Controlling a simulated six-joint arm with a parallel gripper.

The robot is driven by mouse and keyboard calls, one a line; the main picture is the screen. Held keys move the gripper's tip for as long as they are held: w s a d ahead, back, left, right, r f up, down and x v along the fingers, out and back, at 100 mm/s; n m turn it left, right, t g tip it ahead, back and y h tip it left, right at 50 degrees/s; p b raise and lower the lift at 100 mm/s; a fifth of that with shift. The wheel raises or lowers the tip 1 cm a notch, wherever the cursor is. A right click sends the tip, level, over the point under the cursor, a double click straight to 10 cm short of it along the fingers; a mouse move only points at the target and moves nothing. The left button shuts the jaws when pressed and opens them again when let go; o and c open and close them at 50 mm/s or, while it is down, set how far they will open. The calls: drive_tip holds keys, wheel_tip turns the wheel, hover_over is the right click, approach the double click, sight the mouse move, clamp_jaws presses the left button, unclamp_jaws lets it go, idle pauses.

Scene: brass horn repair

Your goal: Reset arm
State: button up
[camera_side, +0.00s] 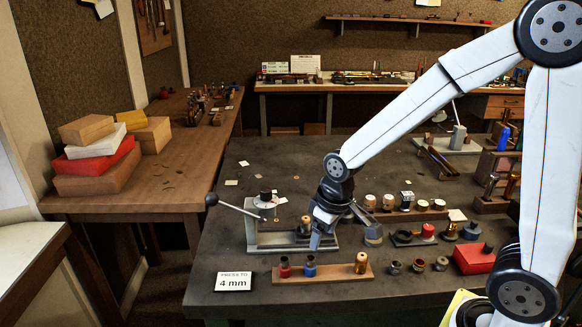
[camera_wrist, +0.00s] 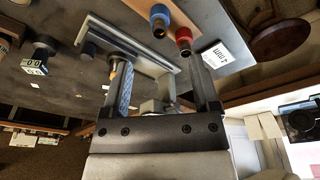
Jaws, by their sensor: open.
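My gripper (camera_side: 344,240) hangs over the workbench with its jaws apart and its fingers pointing down. In the wrist view the two fingers (camera_wrist: 155,68) are spread wide, with nothing clearly held between them. A grey press fixture (camera_side: 292,244) with a ball-ended lever (camera_side: 228,207) stands just left of and partly behind the gripper. A small brass part (camera_side: 305,222) is on the fixture, close to the near finger; whether they touch is unclear. The fixture also shows beyond the fingers in the wrist view (camera_wrist: 130,42).
A wooden rack (camera_side: 335,273) in front holds a red-banded part (camera_side: 285,267), a blue-banded part (camera_side: 310,266) and a brass part (camera_side: 361,262).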

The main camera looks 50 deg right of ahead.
drive_tip(key=s+f+m, duration=0.1)
drive_tip(key=s+f, duration=0.1)
drive_tip(key=s, duration=0.4)
drive_tip(key=shift+f, duration=0.15)
